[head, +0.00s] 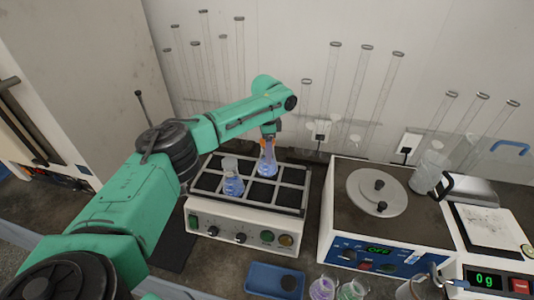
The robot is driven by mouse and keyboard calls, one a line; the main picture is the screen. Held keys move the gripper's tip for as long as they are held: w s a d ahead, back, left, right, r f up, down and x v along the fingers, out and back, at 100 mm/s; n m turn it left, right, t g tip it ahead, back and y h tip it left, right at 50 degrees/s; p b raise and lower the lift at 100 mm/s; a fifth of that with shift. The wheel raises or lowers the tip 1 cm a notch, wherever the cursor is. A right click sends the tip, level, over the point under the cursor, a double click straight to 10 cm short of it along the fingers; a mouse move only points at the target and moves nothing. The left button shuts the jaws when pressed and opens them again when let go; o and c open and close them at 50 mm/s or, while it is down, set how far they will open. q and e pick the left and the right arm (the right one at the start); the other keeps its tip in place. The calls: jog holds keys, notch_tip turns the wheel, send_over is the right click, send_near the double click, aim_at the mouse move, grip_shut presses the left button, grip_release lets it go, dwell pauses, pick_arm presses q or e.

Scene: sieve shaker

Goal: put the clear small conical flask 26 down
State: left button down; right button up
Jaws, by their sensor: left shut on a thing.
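My left gripper (268,140) is shut on a clear small conical flask (266,166) with bluish liquid in it. The flask looks upright, at the back middle of the shaker's black gridded tray (291,197). I cannot tell whether its base touches the tray. A second conical flask (232,184) with blue liquid stands in the tray to the left and nearer. The number on the held flask is not readable. My right gripper is not in view.
Tray cells to the right and front are empty. The shaker's control panel (240,234) faces front. A hotplate unit (392,243) stands to the right, a balance (490,228) beyond it. A blue tray (273,281) and small flasks (322,288) are in front. Tall glass cylinders (240,55) stand behind.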

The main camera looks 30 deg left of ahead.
pick_arm(q)
jog(key=shift+f, duration=0.8)
jog(key=shift+w+f, duration=0.15)
jog(key=shift+f, duration=0.25)
jog(key=shift+c, duration=0.8)
grip_release()
notch_tip(320, 180, up, 12)
jog(key=b, duration=0.2)
jog(key=shift+b, duration=0.35)
